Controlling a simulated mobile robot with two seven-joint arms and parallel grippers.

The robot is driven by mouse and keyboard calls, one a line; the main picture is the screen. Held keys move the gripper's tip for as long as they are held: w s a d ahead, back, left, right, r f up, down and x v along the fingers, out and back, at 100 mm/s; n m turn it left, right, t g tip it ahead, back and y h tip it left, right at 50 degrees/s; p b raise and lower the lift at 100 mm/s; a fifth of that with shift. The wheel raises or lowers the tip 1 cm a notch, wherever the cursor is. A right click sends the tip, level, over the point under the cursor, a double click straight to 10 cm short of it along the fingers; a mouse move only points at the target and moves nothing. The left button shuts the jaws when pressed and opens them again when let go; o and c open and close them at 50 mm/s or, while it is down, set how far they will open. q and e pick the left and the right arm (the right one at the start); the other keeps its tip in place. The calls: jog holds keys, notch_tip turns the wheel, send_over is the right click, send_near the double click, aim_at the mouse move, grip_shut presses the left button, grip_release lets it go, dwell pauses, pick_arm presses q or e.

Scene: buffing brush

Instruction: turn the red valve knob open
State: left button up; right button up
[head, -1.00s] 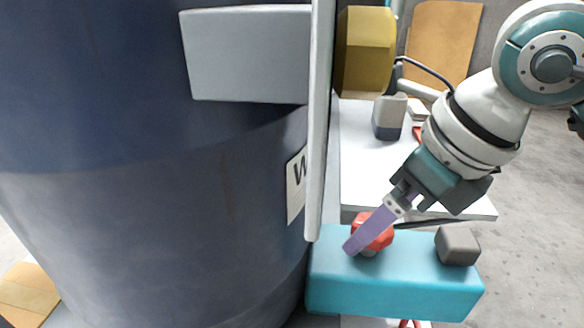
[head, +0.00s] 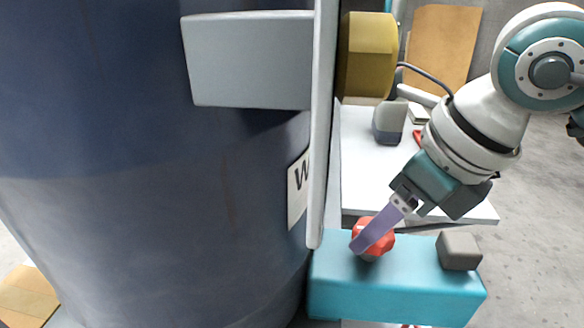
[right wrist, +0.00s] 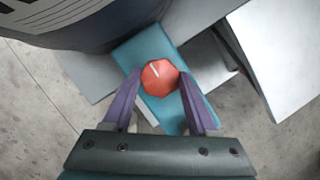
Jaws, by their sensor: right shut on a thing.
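The red valve knob (head: 366,240) sits on top of a teal block (head: 400,290), near its left end. In the right wrist view the knob (right wrist: 160,78) is faceted and has a white mark line pointing toward the upper left. My right gripper (head: 362,246) reaches down from the upper right, and its purple fingers are shut on the knob. In the right wrist view the fingers (right wrist: 159,88) stand on either side of it. The near finger hides part of the knob in the head view. My left gripper is not in view.
A large dark blue tank (head: 150,190) fills the left, with a grey upright panel (head: 323,130) beside the knob. A grey block (head: 459,251) sits on the teal block's right end. A yellow cylinder (head: 366,55) and a white table (head: 372,180) are behind. Floor is clear at right.

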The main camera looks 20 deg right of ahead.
dwell(0.3)
jog(key=n, duration=0.2)
jog(key=n+g+y+b, duration=0.1)
jog(key=n, duration=0.1)
jog(key=shift+w+d+f+b, duration=0.1)
jog(key=shift+d+b, duration=0.1)
jog(key=shift+b, duration=0.1)
jog(key=n+g+y+b, duration=0.1)
jog(key=n+b, duration=0.1)
jog(key=n, duration=0.2)
jog(key=shift+w, duration=0.15)
jog(key=n+g+b, duration=0.1)
jog(key=n, duration=0.2)
jog(key=n+g+y+b, duration=0.1)
jog(key=n, duration=0.1)
jog(key=shift+w+n+b, duration=0.1)
jog(key=shift+n+b, duration=0.3)
jog(key=shift+w+n+g+b, duration=0.1)
jog(key=shift+n+g+b, duration=0.8)
jog(key=shift+n, duration=1.1)
jog(key=o, duration=1.3)
jog(key=shift+o, duration=0.2)
